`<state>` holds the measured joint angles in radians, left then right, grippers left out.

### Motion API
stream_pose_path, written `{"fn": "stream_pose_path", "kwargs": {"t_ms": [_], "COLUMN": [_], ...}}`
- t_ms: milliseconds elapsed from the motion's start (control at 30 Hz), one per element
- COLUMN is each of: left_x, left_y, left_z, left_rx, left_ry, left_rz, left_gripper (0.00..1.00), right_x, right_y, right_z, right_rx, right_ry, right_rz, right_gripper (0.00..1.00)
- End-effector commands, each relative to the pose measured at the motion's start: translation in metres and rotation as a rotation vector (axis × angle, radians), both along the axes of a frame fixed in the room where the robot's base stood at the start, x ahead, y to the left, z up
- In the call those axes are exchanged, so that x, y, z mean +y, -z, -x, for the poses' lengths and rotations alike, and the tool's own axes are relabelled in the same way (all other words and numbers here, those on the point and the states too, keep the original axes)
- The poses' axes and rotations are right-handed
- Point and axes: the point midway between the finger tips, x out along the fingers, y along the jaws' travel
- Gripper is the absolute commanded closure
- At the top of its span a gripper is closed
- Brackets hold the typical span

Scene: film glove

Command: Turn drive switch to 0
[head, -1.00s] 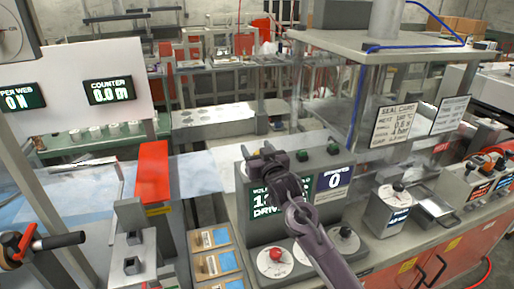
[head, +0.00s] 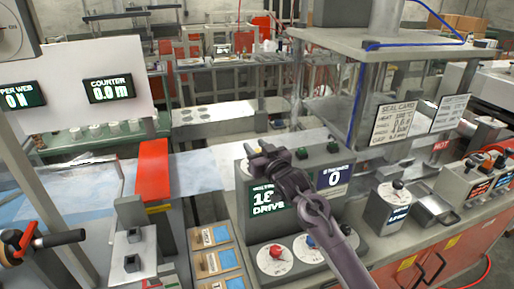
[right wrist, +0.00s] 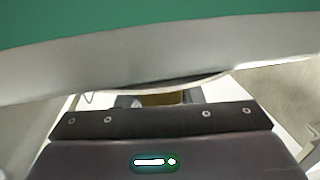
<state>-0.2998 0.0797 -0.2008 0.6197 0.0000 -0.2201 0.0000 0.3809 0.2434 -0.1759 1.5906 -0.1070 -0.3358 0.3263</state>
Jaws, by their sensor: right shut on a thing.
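A grey control console (head: 262,229) stands at the centre of the head view. My right gripper (head: 250,163) is at the console's upper left, above this display. It is shut on what seems to be the drive switch, which its fingers hide; the switch's setting cannot be read. The right wrist view shows a green band, a pale curved edge and the dark gripper body, but no clear view of the held part. My left gripper is not in view.
A red knob (head: 276,251), a blue knob (head: 310,241) and a black knob (head: 345,229) sit on dials low on the console. A blue display (head: 334,178) reads 0. A green button (head: 333,147) is on top. Wooden boxes (head: 217,262) stand to the left.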

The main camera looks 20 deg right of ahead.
Motion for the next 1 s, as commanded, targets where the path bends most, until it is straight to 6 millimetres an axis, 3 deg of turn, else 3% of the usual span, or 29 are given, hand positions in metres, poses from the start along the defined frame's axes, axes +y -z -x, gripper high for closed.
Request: {"fn": "stream_pose_path", "kwargs": {"t_ms": [600, 1000], "left_x": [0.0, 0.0], "left_y": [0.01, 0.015], "left_z": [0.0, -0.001], "left_rx": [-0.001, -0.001], "left_ry": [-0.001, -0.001], "left_rz": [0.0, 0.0], "left_gripper": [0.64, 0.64], "right_x": [0.007, 0.009], "right_y": [0.001, 0.0], "right_z": [0.003, 0.004], "right_rx": [0.0, 0.0], "right_ry": [-0.434, -0.537], "right_rz": [0.001, 0.0], "right_gripper": [0.89, 0.89]}}
